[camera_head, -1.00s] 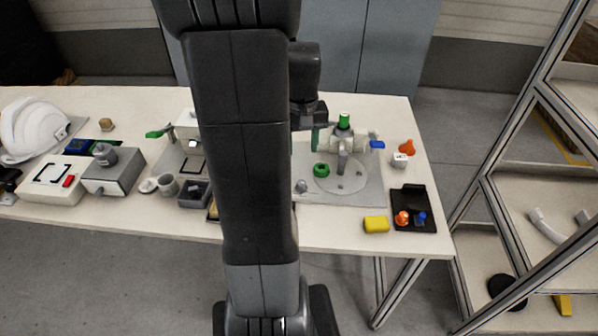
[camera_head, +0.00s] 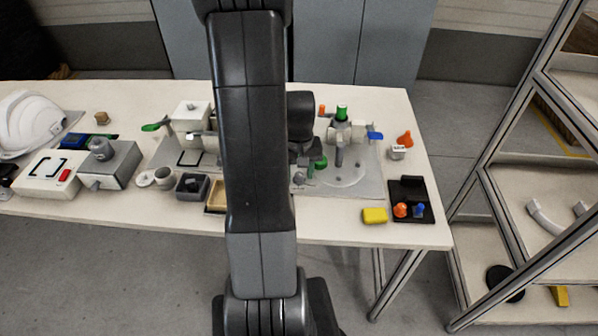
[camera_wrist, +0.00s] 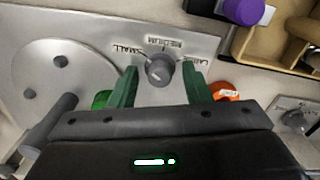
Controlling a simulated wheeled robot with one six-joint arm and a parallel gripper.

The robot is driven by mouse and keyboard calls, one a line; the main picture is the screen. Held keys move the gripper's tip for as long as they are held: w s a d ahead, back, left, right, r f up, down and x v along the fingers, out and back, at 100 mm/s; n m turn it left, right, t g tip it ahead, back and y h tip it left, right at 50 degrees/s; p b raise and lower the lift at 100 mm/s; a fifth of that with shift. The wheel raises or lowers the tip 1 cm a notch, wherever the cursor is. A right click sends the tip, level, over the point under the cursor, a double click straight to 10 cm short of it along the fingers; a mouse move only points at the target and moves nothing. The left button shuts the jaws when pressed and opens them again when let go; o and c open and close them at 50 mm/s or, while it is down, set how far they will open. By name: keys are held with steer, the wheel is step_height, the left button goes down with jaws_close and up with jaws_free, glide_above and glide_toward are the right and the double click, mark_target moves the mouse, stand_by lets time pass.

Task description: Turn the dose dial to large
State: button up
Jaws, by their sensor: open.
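The dose dial (camera_wrist: 159,71) is a small grey knob on a light plate, with the words SMALL, MEDIUM and LARGE around it. LARGE is on the right in the wrist view and is partly covered by a finger. I cannot tell for sure which word the dial points at. My gripper (camera_wrist: 160,66) is open, with one green finger left of the dial and one right of it, apparently apart from it. In the head view the dial (camera_head: 299,178) shows just right of my arm, and the gripper is mostly hidden.
A round disc (camera_wrist: 62,75) with grey pegs lies left of the dial. A green part (camera_wrist: 102,99) and an orange part (camera_wrist: 225,91) sit beside the fingers. A tan tray (camera_wrist: 278,38) with a purple knob (camera_wrist: 244,11) is at upper right. A yellow block (camera_head: 375,215) lies at the table's front.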

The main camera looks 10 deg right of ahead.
jaws_close()
